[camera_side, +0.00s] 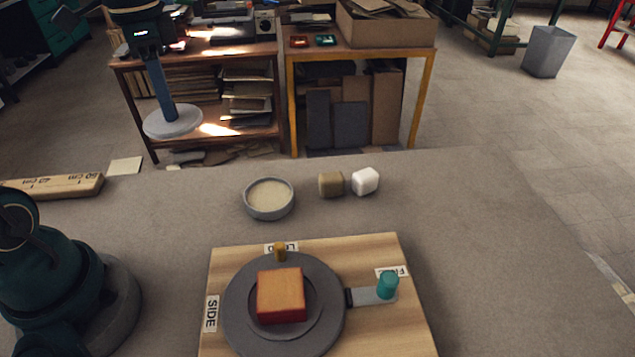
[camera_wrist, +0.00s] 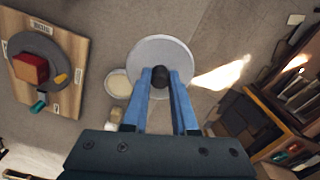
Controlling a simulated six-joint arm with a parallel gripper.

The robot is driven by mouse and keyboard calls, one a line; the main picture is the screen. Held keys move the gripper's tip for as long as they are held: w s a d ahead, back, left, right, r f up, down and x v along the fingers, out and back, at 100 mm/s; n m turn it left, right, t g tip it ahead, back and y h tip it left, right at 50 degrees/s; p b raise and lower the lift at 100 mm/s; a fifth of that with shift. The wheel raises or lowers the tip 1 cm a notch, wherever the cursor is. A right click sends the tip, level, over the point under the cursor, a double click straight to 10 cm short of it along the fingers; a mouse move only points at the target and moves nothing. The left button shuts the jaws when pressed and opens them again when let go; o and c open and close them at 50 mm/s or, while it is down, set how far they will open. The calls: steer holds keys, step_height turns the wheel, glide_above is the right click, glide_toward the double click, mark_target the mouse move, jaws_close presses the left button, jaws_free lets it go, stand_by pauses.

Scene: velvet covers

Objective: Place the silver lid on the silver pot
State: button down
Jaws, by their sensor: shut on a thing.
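The silver lid (camera_side: 172,124) is a pale grey disc hanging in the air at the upper left of the side view, seen against the shelves. In the wrist view the lid (camera_wrist: 143,57) shows a dark knob at its middle. My gripper (camera_wrist: 160,76) is shut on this knob, with one blue finger on each side. In the side view my gripper (camera_side: 166,112) points down above the lid. The round grey-walled dish with a pale inside, apparently the silver pot (camera_side: 269,207), stands uncovered on the table, right of and below the lid in the picture.
Brown (camera_side: 331,184) and white (camera_side: 365,181) cubes sit right of the pot. In front lies a wooden board (camera_side: 385,247) with a dark round plate, a red block (camera_side: 281,292) and a teal peg (camera_side: 388,285). The table's right side is clear.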

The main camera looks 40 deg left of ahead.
mark_target(193, 119)
steer(key=d, duration=0.1)
steer(key=w+d+m, duration=0.1)
steer(key=w+d, duration=0.1)
steer(key=shift+d+f, duration=0.1)
steer(key=shift+f, duration=0.25)
steer(key=w+d+f, duration=0.1)
steer(key=d+f, duration=0.1)
steer(key=d, duration=0.1)
steer(key=w+d+f, duration=0.1)
steer(key=d+f, duration=0.1)
steer(key=d, duration=0.2)
steer(key=w+d+f, duration=0.2)
steer(key=d, duration=0.1)
steer(key=shift+d+f, duration=0.15)
steer(key=shift+f, duration=2.2)
steer(key=shift+f, duration=0.15)
steer(key=shift+f, duration=0.25)
steer(key=c, duration=0.7)
jaws_free()
